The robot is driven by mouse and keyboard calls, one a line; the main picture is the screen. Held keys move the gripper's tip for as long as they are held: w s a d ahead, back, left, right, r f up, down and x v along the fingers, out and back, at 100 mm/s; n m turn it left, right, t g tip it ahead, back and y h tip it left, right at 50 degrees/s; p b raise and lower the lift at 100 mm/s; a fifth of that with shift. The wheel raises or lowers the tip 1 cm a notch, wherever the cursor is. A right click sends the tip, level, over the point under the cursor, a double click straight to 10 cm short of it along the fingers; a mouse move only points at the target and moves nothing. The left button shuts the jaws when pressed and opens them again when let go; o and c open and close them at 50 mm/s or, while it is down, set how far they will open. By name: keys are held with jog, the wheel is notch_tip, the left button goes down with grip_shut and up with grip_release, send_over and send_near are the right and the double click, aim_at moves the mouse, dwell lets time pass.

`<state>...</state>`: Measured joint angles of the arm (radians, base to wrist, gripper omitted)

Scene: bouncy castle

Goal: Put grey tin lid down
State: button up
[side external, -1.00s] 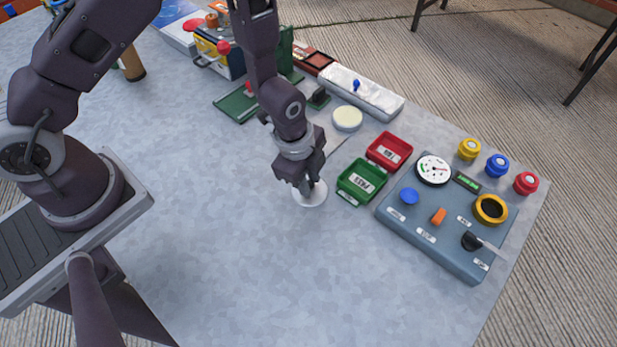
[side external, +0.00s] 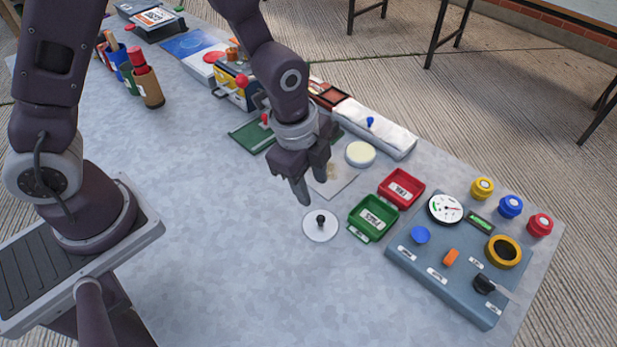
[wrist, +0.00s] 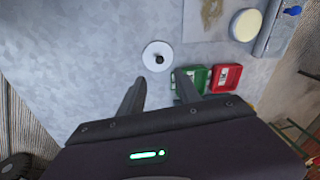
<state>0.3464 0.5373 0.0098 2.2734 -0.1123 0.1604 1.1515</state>
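The grey tin lid (side external: 320,230) is a round pale disc with a black knob. It lies flat on the grey table, left of the green tray. My gripper (side external: 316,195) is above and behind the lid in the side view, apart from it and empty. In the wrist view the lid (wrist: 158,56) lies just beyond my two fingers (wrist: 160,88), which are spread apart with nothing between them.
A green tray (side external: 355,233) and a red tray (side external: 416,182) stand right of the lid. A blue-grey control panel (side external: 425,262) is farther right. A round cream-topped tin (side external: 360,154) stands behind. The table front left is clear.

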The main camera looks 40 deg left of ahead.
jog(key=s+a+r+n+t, duration=0.1)
jog(key=a+r+n, duration=0.25)
jog(key=r, duration=0.65)
jog(key=s+a+r+n+t, duration=0.1)
jog(key=s+a+r+n, duration=0.3)
jog(key=s+r+n, duration=0.1)
jog(key=s+a+r+n+t, duration=0.1)
jog(key=s+a+r+n, duration=0.3)
jog(key=s, duration=0.6)
notch_tip(320, 180, up, 3)
jog(key=n, duration=0.3)
jog(key=shift+s+f+t+y, duration=0.15)
jog(key=shift+f+t+y, duration=0.05)
jog(key=shift+t+y, duration=0.2)
